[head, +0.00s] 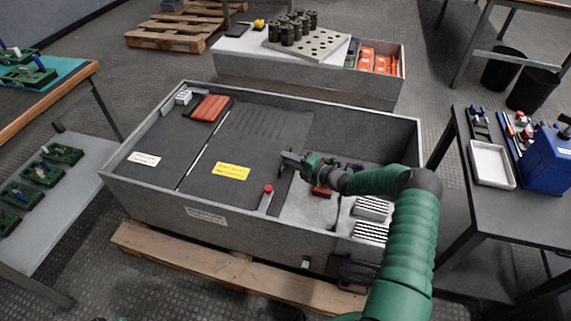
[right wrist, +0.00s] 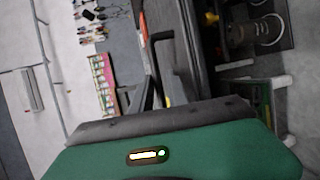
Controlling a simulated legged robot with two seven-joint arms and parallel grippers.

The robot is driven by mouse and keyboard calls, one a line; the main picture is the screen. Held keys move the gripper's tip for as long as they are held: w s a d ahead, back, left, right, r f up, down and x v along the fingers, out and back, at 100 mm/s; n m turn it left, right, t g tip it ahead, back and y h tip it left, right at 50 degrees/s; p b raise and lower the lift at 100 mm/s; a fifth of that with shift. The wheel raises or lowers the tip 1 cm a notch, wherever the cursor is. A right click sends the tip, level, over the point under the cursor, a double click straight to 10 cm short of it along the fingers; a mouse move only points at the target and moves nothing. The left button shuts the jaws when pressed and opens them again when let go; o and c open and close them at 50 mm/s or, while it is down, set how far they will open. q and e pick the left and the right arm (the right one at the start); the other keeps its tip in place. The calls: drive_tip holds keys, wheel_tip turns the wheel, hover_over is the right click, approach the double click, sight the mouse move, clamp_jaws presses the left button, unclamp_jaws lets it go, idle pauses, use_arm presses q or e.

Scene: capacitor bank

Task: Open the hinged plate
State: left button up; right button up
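The hinged plate (head: 250,135) is a dark grey panel with a yellow label (head: 230,171), lying about flat in the grey bin (head: 207,210). A thin light seam runs along its left side. A small red-knobbed post (head: 267,190) stands at its front right corner. My right gripper (head: 290,160) is at the plate's right edge, beside the open compartment. In the right wrist view the fingers (right wrist: 150,95) are seen edge-on near a dark edge and a thin bar (right wrist: 154,45). Whether they touch or hold anything is unclear. My left gripper is not visible.
The right compartment holds small coloured parts, a red block (head: 321,191) and striped blocks (head: 371,208). A red item (head: 210,107) lies at the back left of the bin. A side table (head: 520,205) with a white tray (head: 491,164) stands right; a bench (head: 60,190) stands left.

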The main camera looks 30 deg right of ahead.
drive_tip(key=shift+w+a+f, duration=0.1)
drive_tip(key=shift+w+a, duration=0.15)
drive_tip(key=shift+w, duration=0.45)
drive_tip(key=shift+c, duration=0.2)
clamp_jaws()
drive_tip(key=shift+s+f, duration=0.15)
drive_tip(key=shift+f, duration=0.1)
idle(0.5)
